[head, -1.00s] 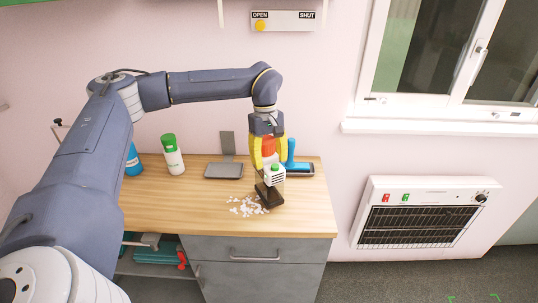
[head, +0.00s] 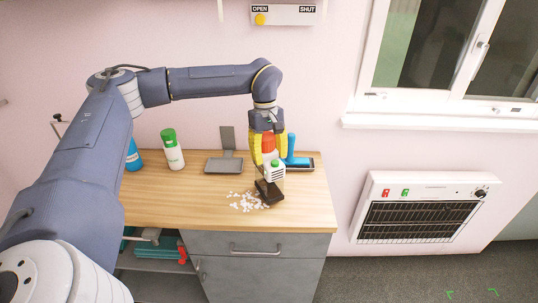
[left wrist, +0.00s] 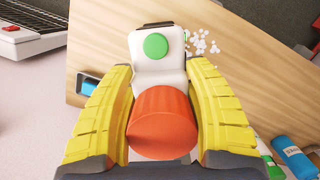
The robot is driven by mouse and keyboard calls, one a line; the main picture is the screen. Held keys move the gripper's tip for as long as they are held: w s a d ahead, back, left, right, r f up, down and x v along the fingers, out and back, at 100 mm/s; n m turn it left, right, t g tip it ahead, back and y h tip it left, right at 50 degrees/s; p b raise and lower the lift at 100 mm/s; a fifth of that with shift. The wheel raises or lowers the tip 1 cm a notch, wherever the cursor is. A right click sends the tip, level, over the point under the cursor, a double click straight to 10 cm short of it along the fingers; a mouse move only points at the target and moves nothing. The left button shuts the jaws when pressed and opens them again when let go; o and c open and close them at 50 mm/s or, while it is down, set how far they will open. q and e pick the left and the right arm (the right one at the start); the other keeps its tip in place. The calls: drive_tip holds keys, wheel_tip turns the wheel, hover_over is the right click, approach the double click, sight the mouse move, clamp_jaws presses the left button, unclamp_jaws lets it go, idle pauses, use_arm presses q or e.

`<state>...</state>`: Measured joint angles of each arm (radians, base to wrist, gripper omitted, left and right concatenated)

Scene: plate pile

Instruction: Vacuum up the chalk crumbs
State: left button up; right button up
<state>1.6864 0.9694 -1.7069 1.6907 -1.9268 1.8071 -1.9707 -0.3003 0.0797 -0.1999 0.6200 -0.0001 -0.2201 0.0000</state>
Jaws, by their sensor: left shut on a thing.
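White chalk crumbs (head: 247,202) lie scattered on the wooden worktop, and some show in the left wrist view (left wrist: 205,42). A small hand vacuum (head: 272,172) has a white body, a green button, an orange-red handle end and a dark nozzle. My left gripper (head: 268,150), with yellow fingers, is shut on the vacuum; in the left wrist view the fingers (left wrist: 160,115) flank its orange-red part. The dark nozzle is low over the worktop at the right edge of the crumbs; I cannot tell whether it touches the wood. My right gripper is not in view.
On the worktop (head: 300,205), a dustpan (head: 223,165) lies behind the crumbs. A blue-handled tool (head: 291,150) rests in a dark tray behind the vacuum. A green-capped white bottle (head: 172,152) and a blue bottle (head: 133,158) stand left. A heater (head: 425,208) hangs right.

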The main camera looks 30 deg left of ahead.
use_arm(q)
drive_tip(key=shift+f, duration=0.9)
idle(0.4)
drive_tip(key=shift+a, duration=0.15)
